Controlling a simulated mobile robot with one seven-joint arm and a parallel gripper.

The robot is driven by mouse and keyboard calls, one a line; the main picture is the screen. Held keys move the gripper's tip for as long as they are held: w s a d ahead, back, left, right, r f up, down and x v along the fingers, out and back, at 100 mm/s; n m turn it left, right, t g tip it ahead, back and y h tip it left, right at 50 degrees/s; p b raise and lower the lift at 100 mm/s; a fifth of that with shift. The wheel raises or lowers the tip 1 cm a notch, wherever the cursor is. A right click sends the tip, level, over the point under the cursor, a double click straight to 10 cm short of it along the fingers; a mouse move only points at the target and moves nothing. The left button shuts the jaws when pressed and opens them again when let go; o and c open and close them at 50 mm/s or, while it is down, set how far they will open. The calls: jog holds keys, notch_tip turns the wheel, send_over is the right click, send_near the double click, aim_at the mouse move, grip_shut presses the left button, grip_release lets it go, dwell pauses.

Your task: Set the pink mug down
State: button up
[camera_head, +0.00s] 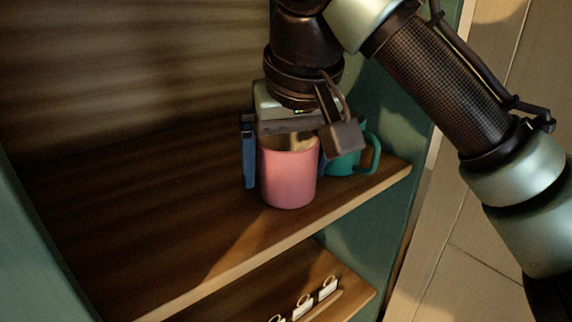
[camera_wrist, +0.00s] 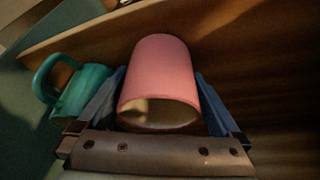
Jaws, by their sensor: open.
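The pink mug (camera_head: 289,178) stands upright on the wooden shelf board (camera_head: 190,240), towards its right end. In the wrist view the mug (camera_wrist: 162,75) lies between the two blue fingers, its open rim towards the camera. My gripper (camera_head: 284,165) points down from above, with one finger on each side of the mug. The gripper (camera_wrist: 160,95) is open around it. The left finger shows along the mug's left side in the head view; the right one is mostly hidden. I cannot tell whether either finger touches the mug.
A teal mug (camera_head: 345,160) stands close on the right, its handle to the right, partly hidden; it also shows in the wrist view (camera_wrist: 80,90). The green side wall (camera_head: 385,110) is just beyond. The shelf's left part is clear. A lower shelf (camera_head: 335,300) holds small tagged items.

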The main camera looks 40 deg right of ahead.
aim_at(291, 136)
jog(key=p+v, duration=0.3)
jog(key=v, duration=0.2)
jog(key=shift+d+r+p, duration=0.1)
jog(key=shift+r+p, duration=0.05)
jog(key=shift+p, duration=0.25)
jog(key=shift+v, duration=1.2)
